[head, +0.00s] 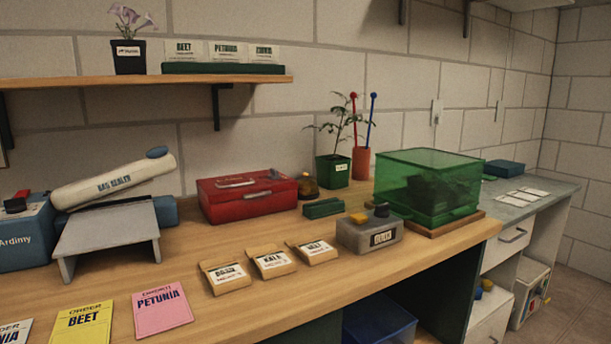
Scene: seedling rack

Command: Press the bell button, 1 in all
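Neither of my grippers is in view.
A red box (248,204) is left of the dome, a green block (323,208) in front. A potted plant (333,170) and green clear cover (428,182) stand right. Seed packets (272,262) lie near the front edge. A shelf (120,80) overhangs the bench's left.

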